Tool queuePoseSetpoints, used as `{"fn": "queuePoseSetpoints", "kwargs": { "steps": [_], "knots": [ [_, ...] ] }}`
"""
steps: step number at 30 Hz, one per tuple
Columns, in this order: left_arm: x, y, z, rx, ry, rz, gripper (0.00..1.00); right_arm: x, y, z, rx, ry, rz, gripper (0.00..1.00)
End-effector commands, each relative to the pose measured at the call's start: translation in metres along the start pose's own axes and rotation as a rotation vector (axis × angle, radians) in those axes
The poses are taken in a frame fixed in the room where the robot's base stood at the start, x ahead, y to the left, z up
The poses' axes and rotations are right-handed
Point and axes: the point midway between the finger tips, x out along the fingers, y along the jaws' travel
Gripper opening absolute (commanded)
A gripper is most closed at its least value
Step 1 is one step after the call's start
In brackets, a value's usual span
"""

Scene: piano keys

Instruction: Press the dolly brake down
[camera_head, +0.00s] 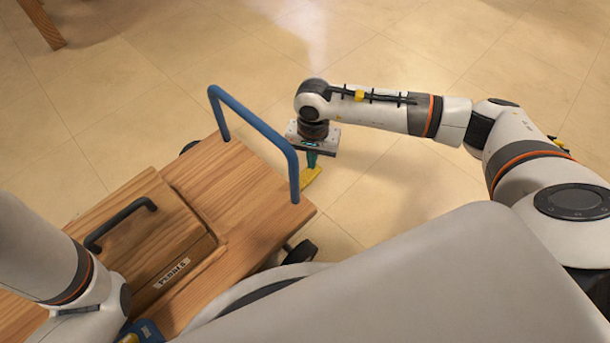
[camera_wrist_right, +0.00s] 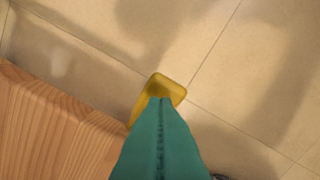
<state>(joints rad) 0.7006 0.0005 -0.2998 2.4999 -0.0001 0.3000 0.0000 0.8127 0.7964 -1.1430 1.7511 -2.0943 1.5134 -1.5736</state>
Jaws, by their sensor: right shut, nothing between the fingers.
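The dolly (camera_head: 240,190) is a wooden platform on dark wheels with a blue bar handle at its far right end. The brake is a yellow pedal (camera_head: 311,178) sticking out past that end, low near the floor. It also shows in the right wrist view as a yellow pad (camera_wrist_right: 170,86). My right gripper (camera_head: 310,160) points down over the pedal, its teal fingers shut and empty. In the right wrist view the fingertips (camera_wrist_right: 160,99) overlap the pedal; I cannot tell if they touch it. My left arm enters at lower left; its fingers do not show.
A wooden box (camera_head: 150,235) with a black handle and a label sits on the dolly. The blue handle bar (camera_head: 265,130) rises close to my right gripper's left side. A wooden leg (camera_head: 42,22) stands at top left. The tiled floor is clear beyond the dolly.

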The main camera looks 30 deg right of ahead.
Motion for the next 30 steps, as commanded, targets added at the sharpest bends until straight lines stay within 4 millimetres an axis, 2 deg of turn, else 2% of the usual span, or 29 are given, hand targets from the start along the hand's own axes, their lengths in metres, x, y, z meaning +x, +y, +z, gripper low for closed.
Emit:
{"fn": "queuePoseSetpoints", "kwargs": {
  "steps": [7, 21, 29, 30],
  "knots": [
    [-0.003, -0.001, 0.001, 0.0, 0.0, 0.0, 0.36, 0.004, 0.0, 0.0, 0.0, 0.0, 0.0, 0.0],
    [-0.019, -0.004, 0.007, 0.0, 0.001, 0.0, 0.36, 0.028, 0.0, 0.0, 0.0, 0.001, -0.001, 0.0],
    [-0.023, -0.007, 0.014, 0.002, -0.023, -0.008, 0.36, 0.042, 0.0, 0.0, 0.0, 0.001, -0.001, 0.0],
    [-0.021, -0.006, 0.013, 0.002, -0.023, -0.008, 0.36, 0.038, 0.0, 0.0, 0.0, 0.0, 0.0, 0.0]
  ]
}}
